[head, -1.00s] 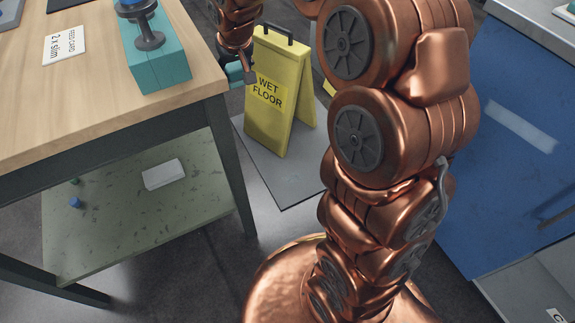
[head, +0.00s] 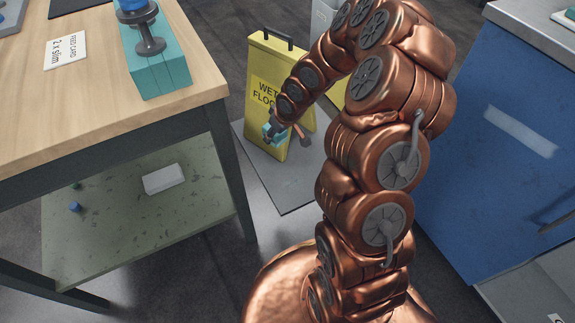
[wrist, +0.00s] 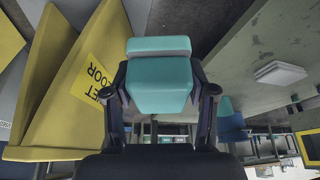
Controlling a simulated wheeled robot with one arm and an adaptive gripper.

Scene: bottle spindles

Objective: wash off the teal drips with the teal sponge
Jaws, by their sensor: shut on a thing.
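My gripper (head: 272,134) is shut on the teal sponge (wrist: 158,85), a block with a paler teal band at its far end. In the wrist view the sponge sits between the two dark fingers (wrist: 160,92). In the head view the sponge (head: 268,131) is small and partly covered by the gripper. It is in front of the yellow wet floor sign, to the right of the table leg and below the tabletop height. I cannot make out any teal drips for certain; the green lower shelf (head: 110,235) shows only dark flecks.
The wooden table (head: 120,112) carries a teal block (head: 160,75) with a spindle and a card (head: 66,50). A white box (head: 164,178) and small caps lie on the lower shelf. The yellow sign (head: 262,95) stands on a grey mat. A blue cabinet (head: 480,170) is at right.

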